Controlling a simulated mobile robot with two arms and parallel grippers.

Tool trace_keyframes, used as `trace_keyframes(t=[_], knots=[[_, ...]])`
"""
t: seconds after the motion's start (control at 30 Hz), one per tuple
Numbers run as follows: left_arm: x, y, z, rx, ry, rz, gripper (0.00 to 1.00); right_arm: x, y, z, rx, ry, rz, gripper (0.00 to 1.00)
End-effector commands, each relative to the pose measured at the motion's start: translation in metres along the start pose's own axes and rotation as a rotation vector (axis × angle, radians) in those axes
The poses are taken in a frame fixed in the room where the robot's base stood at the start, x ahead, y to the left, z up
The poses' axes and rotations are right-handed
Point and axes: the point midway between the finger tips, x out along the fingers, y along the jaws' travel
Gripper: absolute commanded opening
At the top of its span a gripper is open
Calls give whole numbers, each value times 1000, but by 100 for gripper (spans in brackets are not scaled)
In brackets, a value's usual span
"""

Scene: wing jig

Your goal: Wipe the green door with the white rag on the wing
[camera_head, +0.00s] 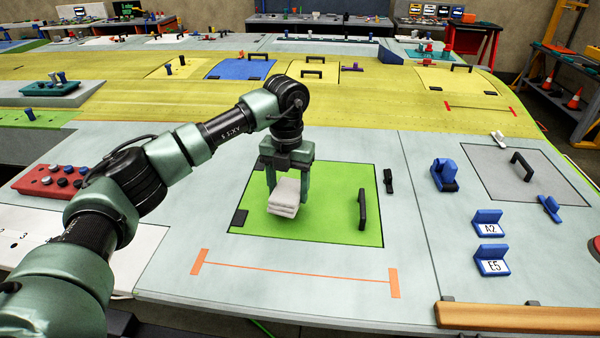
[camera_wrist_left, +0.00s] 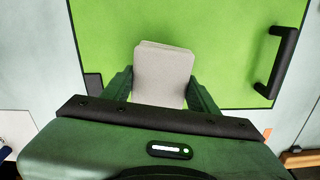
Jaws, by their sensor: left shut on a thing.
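The green door (camera_head: 335,215) lies flush in the grey wing surface, with a black handle (camera_head: 362,209) near its right side. My left gripper (camera_head: 288,190) is shut on the folded white rag (camera_head: 286,198) over the left-middle part of the door. In the left wrist view the rag (camera_wrist_left: 163,75) sits between the two fingers, with the green door (camera_wrist_left: 215,45) behind it and the handle (camera_wrist_left: 282,62) to the right. I cannot tell whether the rag touches the door. My right gripper is not in view.
A black latch (camera_head: 388,181) stands by the door's right edge. Blue brackets marked A2 (camera_head: 489,223) and E5 (camera_head: 492,260) stand to the right, near a grey panel (camera_head: 515,170). A red tray (camera_head: 52,181) is at left. The surface in front of the door, with orange lines (camera_head: 295,273), is clear.

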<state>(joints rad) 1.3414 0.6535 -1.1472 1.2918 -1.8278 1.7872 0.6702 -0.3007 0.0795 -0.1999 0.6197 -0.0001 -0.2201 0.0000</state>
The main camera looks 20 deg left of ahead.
Motion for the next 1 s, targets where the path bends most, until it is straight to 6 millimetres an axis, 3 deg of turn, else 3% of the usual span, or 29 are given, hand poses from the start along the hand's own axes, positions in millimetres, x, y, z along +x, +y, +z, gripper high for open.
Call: trace_keyframes(t=[0.4, 1.0], knots=[[-41, 0, -4, 0, -5, 0, 21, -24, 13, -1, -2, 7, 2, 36], [-41, 0, -3, 0, -4, 0, 21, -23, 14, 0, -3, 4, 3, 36]])
